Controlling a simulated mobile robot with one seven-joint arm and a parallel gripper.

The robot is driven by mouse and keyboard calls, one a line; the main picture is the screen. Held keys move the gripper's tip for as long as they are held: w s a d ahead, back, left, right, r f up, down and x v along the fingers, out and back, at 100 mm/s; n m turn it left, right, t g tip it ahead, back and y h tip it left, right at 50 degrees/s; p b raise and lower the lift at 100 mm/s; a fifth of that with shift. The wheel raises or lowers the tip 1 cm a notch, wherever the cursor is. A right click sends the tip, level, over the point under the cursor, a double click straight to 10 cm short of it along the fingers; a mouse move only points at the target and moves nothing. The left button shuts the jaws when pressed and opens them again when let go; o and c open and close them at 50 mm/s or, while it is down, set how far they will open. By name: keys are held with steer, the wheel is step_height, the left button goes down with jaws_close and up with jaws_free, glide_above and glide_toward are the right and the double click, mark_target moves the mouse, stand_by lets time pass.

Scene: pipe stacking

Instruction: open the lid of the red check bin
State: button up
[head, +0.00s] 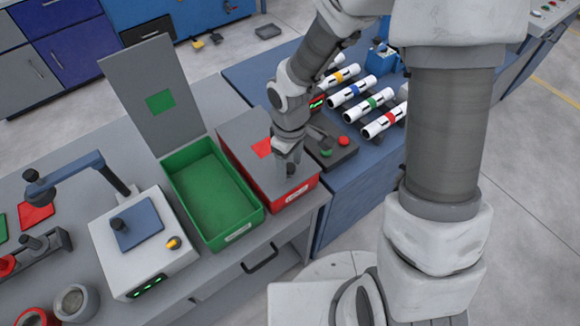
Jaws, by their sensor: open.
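The red check bin (297,190) stands on the grey bench with its grey lid (238,135) down flat over it. A red square (261,148) marks the lid, and part of the lid is hidden behind my arm. My gripper (289,172) is open, at the bin's front edge near the lid's front rim. I cannot tell whether its fingers touch the lid.
The green bin (213,196) beside it is empty, its lid (152,90) standing up. A white device (143,243) sits to the left. On the blue bench at right, several banded white pipes (352,91) lie beside a dark button panel (333,150).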

steer(key=shift+f, duration=0.6)
jaws_close()
stand_by(1.1)
